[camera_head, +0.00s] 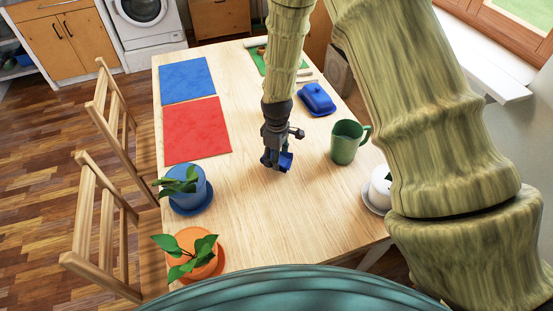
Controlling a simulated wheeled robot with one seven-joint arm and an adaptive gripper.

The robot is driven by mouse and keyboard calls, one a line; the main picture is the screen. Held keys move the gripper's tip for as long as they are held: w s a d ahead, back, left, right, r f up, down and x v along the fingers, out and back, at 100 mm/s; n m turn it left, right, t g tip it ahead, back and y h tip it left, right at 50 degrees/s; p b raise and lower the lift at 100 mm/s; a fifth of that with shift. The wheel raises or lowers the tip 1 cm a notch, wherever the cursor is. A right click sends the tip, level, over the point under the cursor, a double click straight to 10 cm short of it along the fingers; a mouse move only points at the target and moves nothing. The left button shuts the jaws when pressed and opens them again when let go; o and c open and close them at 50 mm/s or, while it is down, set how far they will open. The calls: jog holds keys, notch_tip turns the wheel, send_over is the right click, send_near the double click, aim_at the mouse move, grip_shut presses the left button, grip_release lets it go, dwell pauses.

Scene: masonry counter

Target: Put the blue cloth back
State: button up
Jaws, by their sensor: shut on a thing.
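My gripper (276,162) points down over the middle of the wooden table and is shut on a small blue thing (287,160). The fingers hide part of the blue thing, and it is too small to tell whether it is the blue cloth. A flat blue square (187,80) lies at the table's far left. A flat red square (197,130) lies just nearer than it. Both are to the left of my gripper and apart from it.
A green mug (345,143) and a blue lidded dish (317,99) stand right of my gripper. A white pot (381,187) is at the right edge. Potted plants in a blue pot (193,190) and an orange pot (197,261) stand front left. The table's front middle is clear.

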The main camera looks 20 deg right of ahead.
jog(key=shift+f+p, duration=0.35)
jog(key=shift+f, duration=0.85)
jog(key=shift+f, duration=0.15)
jog(key=o, duration=1)
jog(key=shift+r, duration=0.2)
jog(key=shift+r+b, duration=1.7)
jog(key=shift+r, duration=4.3)
